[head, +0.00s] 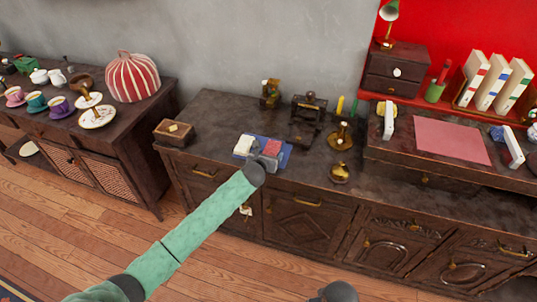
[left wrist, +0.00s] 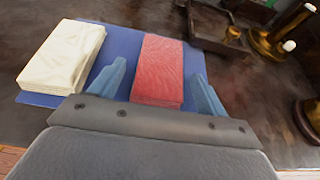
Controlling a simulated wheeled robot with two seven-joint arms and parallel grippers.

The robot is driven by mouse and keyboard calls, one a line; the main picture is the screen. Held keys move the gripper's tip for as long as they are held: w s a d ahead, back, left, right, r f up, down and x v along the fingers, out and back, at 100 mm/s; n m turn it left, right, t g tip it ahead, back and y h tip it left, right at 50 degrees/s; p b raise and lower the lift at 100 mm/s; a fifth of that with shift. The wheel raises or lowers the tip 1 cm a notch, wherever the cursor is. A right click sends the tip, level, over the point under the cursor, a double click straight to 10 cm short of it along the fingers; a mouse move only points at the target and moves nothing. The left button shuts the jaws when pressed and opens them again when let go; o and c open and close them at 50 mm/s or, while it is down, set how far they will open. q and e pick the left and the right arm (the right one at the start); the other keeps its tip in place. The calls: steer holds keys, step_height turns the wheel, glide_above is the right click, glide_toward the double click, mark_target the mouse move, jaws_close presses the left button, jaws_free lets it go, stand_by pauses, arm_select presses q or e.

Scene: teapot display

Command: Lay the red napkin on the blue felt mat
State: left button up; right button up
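The red napkin (left wrist: 160,68) is a folded stack and appears to lie on the blue felt mat (left wrist: 120,48), to the right of a folded cream napkin (left wrist: 62,55). In the head view the red napkin (head: 271,148) and the blue mat (head: 286,158) are on the dark cabinet top. My left gripper (left wrist: 158,85) is open, with one blue finger on each side of the red napkin and a visible gap at both. In the head view my left gripper (head: 262,162) is at the mat's near edge and partly hides it.
A small wooden box (head: 174,132) stands left on the cabinet (head: 215,112). A dark press-like stand (head: 307,120) and brass candle holders (head: 341,136) stand behind and to the right. Bare cabinet top lies left of the mat.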

arm_select(q)
steer(key=shift+r, duration=0.1)
steer(key=shift+s+a, duration=0.1)
steer(key=shift+s, duration=0.2)
steer(key=b+v, duration=0.2)
steer(key=v, duration=0.9)
steer(key=s+a+f+m+g+y, duration=0.1)
steer(key=s+a+f+m+g, duration=0.2)
steer(key=s+m, duration=0.8)
steer(key=s+a+f+m+g+y, duration=0.1)
steer(key=s+a+f+m+g, duration=0.2)
steer(key=s+m, duration=0.9)
steer(key=s+a+f+m+g+y, duration=0.1)
steer(key=s+a+f+m+g, duration=0.2)
steer(key=s+m, duration=0.8)
steer(key=s+a+g, duration=0.2)
steer(key=s+a, duration=0.1)
steer(key=s, duration=0.6)
steer(key=shift+s+a+f, duration=0.2)
steer(key=shift+a+f, duration=0.05)
steer(key=shift+f, duration=0.15)
arm_select(e)
step_height(320, 180, up, 7)
steer(key=shift+s, duration=0.35)
